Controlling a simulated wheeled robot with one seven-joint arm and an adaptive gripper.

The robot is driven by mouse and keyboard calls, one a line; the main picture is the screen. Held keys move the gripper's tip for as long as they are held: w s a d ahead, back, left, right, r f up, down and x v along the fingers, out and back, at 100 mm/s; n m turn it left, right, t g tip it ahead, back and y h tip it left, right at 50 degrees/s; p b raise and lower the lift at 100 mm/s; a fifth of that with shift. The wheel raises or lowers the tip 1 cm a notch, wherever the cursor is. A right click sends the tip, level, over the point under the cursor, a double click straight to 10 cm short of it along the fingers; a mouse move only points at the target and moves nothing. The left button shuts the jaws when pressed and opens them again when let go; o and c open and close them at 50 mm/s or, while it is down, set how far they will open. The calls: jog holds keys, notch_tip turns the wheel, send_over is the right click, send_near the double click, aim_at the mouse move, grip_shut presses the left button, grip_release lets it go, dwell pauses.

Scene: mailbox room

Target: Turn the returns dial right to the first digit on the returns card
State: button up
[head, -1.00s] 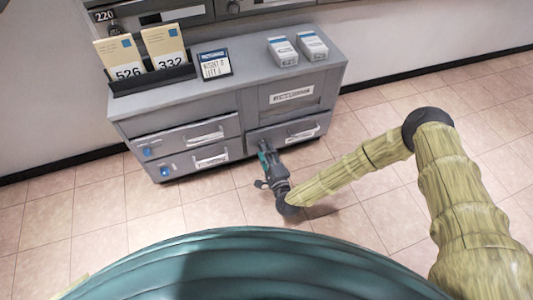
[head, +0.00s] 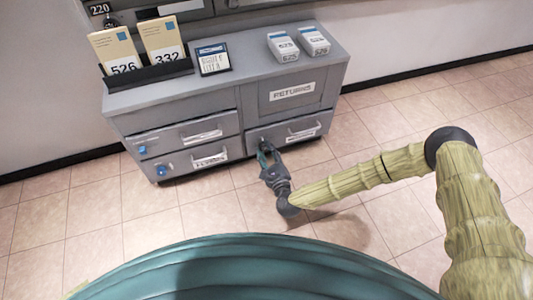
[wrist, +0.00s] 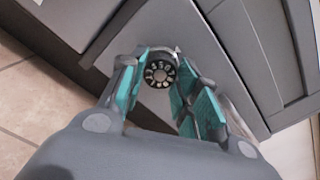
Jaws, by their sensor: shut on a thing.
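The returns dial (wrist: 160,73) is a dark round knob with white digits around its face. It sits on the front of the lower right drawer (head: 305,131), below the panel labelled RETURNS. My gripper (wrist: 158,63) is shut on the dial, with one teal-padded finger on each side. In the head view my gripper (head: 265,151) reaches the drawer's left end and hides most of the dial. The returns card (head: 213,58) stands in a dark frame on the cabinet top; its small lines are too blurred to read for certain.
On top are a black holder with cards 526 (head: 116,53) and 332 (head: 163,42), and two labelled boxes (head: 283,46). The tiled floor is clear.

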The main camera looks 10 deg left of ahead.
dwell(0.4)
jog(key=o, duration=1.1)
jog(key=shift+c, duration=0.2)
jog(key=v, duration=1.2)
